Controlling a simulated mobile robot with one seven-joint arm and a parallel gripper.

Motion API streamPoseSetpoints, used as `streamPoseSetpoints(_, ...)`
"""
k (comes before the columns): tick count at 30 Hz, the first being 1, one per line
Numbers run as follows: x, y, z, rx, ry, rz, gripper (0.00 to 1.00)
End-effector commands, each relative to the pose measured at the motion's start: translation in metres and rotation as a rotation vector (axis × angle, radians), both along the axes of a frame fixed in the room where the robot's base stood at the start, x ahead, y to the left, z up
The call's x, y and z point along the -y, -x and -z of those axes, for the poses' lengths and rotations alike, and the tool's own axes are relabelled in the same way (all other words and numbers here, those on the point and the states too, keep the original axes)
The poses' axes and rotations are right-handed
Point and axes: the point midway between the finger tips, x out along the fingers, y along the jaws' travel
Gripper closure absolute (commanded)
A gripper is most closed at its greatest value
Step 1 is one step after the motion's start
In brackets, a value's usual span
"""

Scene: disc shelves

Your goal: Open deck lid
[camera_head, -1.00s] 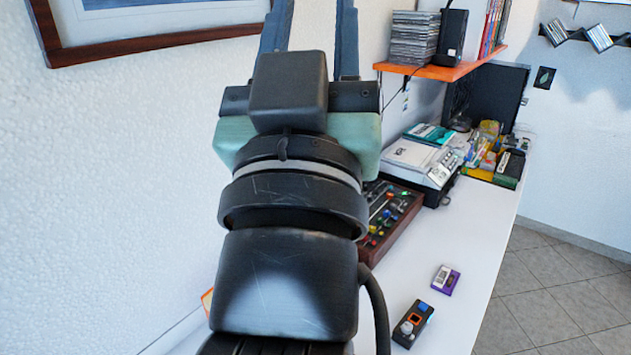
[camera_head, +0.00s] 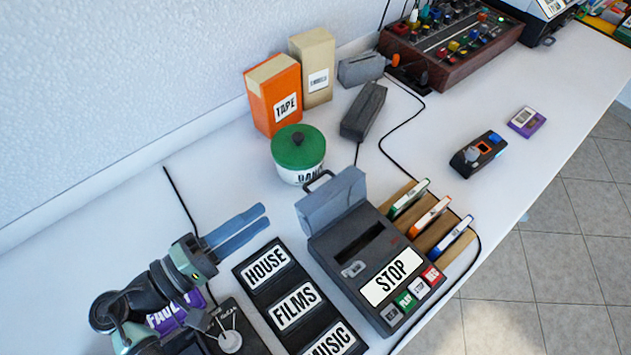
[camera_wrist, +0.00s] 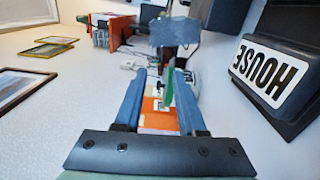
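The dark grey deck (camera_head: 352,272) with a large STOP label and coloured buttons sits on the white table. Its lid (camera_head: 333,203), a grey panel with a black handle, stands raised at the back edge, and a dark slot shows in front of it. My gripper (camera_head: 262,218) is left of the deck, apart from it, with its blue fingers pointing right and slightly up. In the wrist view the fingers (camera_wrist: 164,78) are spread. An orange and green shape shows between them, seemingly beyond them; I cannot tell what it is.
The black HOUSE, FILMS and MUSIC holder (camera_head: 296,302) lies between my gripper and the deck. A green-lidded jar (camera_head: 298,153) and an orange TAPE box (camera_head: 273,95) stand behind. Upright labelled cases (camera_head: 430,218) line the deck's right.

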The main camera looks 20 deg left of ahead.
Motion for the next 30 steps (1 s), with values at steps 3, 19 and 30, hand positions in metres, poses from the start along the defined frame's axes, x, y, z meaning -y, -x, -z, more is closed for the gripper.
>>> streamPoseSetpoints(3,0.008,-0.011,-0.001,0.001,0.001,0.006,0.6)
streamPoseSetpoints(19,0.063,-0.094,-0.002,0.003,-0.002,0.004,0.6)
streamPoseSetpoints(30,0.071,-0.107,-0.002,0.002,-0.002,0.001,0.6)
